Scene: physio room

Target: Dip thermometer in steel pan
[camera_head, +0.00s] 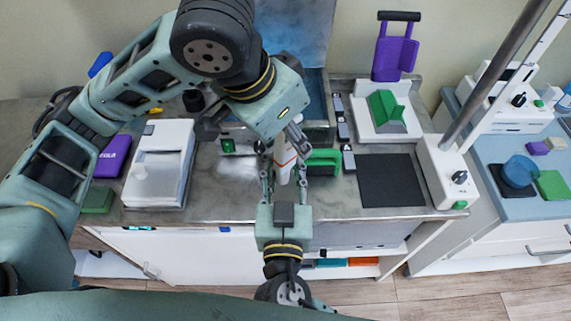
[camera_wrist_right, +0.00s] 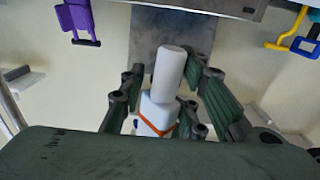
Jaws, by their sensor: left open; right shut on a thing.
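A white thermometer with an orange-red band (camera_head: 284,158) is in my right gripper (camera_head: 284,172), pointing away from me over the counter. In the right wrist view the thermometer (camera_wrist_right: 168,75) shows a rounded white end between the fingers. My left gripper (camera_head: 284,138) is open and comes down from above, close to the thermometer's far end; I cannot tell whether it touches. The steel pan (camera_head: 316,92) has a blue inside and a raised steel lid (camera_head: 297,30). It stands behind the grippers, and my left arm partly hides it.
A white box (camera_head: 160,165) and a purple pack (camera_head: 112,156) lie left. A green-handled thing (camera_head: 323,162) is beside the grippers. A black mat (camera_head: 390,181) lies right, below a white unit with a green block (camera_head: 387,112). A white post base (camera_head: 448,172) stands at the counter's right end.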

